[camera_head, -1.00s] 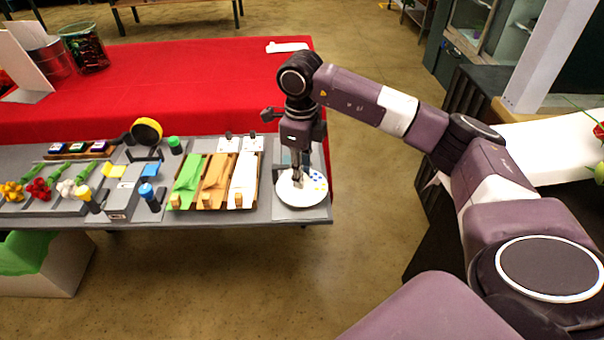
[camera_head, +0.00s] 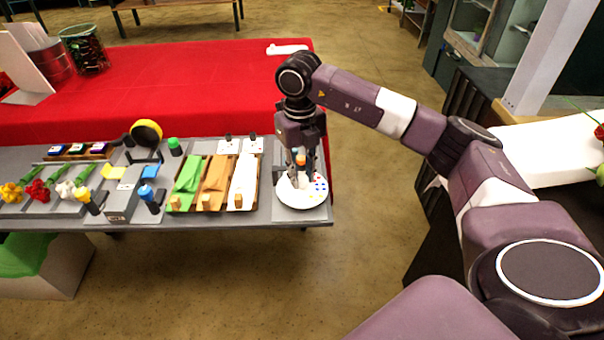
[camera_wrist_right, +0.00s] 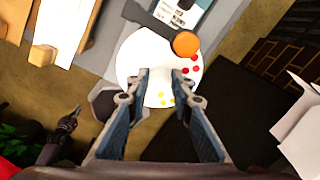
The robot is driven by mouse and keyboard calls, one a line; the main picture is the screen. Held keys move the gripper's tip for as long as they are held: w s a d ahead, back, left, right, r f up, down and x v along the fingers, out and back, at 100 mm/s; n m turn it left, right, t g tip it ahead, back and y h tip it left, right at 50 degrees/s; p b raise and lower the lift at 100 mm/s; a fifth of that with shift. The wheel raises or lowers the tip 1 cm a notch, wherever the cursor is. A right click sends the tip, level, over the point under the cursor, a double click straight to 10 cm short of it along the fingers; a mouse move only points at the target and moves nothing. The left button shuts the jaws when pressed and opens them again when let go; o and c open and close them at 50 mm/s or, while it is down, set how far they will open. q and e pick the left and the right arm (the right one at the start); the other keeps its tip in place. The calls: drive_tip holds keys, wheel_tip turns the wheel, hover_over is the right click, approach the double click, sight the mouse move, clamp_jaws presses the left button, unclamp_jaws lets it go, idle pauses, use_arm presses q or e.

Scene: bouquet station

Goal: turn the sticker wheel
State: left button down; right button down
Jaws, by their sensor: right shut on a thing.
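The sticker wheel (camera_head: 289,196) is a white disc with small coloured dots, lying on a grey board at the right end of the table. It also shows in the right wrist view (camera_wrist_right: 130,62), with red and yellow dots. An orange round knob (camera_wrist_right: 186,43) on a dark arm reaches over its rim. My right gripper (camera_wrist_right: 161,74) points down at the wheel and is shut on a part of it; the exact contact is hard to see. My left gripper is out of the head view; a dark gripper-like shape (camera_wrist_right: 67,121), probably it, shows small in the right wrist view.
Trays with green, tan and white sheets (camera_head: 243,180) stand just left of the wheel. Stamps, flowers and a yellow-topped round tool (camera_head: 146,132) are farther left. The red cloth (camera_head: 190,85) behind is mostly clear.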

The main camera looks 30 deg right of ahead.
sight(301, 178)
drive_tip(key=shift+w+r, duration=0.1)
idle(0.3)
drive_tip(key=c, duration=1.7)
unclamp_jaws()
wheel_tip(301, 178, up, 12)
drive_tip(key=shift+a+f, duration=0.1)
